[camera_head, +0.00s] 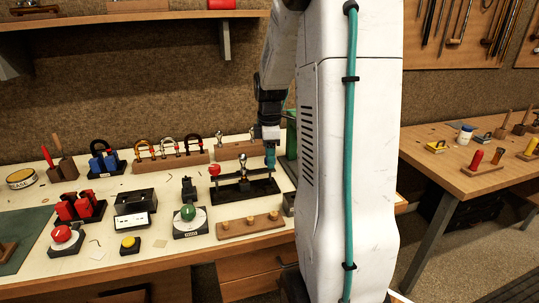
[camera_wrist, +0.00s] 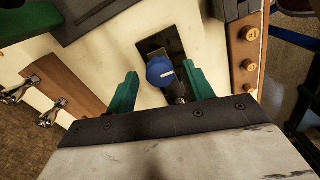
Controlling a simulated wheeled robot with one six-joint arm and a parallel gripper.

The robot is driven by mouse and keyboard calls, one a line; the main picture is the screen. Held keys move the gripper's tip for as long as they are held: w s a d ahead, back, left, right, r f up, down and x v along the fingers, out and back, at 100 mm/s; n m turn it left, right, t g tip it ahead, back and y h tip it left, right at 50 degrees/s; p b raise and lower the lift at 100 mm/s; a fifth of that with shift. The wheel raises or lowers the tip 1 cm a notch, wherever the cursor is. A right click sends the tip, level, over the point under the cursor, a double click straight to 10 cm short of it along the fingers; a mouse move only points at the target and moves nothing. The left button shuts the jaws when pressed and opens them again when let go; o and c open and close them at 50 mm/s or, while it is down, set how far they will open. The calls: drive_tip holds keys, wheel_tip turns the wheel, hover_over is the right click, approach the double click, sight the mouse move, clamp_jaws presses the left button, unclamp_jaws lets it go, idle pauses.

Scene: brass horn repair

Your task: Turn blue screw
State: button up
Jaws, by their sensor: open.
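The blue screw (camera_wrist: 160,71) has a round blue head with a white line across its edge. It stands over a dark base plate (camera_wrist: 178,40) in the wrist view. My gripper (camera_wrist: 160,69) is open, with one teal finger on each side of the blue head and visible gaps between. Whether the fingertips are level with the head or above it, I cannot tell. In the head view my gripper (camera_head: 270,157) points down over the right end of a black fixture (camera_head: 235,192). The blue screw cannot be made out there.
A wooden block with brass knobs (camera_head: 251,224) lies in front of the fixture. A wooden rack with metal parts (camera_head: 237,151) stands behind. A green knob on a dial (camera_head: 188,212) and a red ball (camera_head: 214,169) are to the left. My arm hides the bench's right end.

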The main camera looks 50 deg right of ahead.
drive_tip(key=c, duration=1)
drive_tip(key=shift+o, duration=0.2)
drive_tip(key=shift+m, duration=0.3)
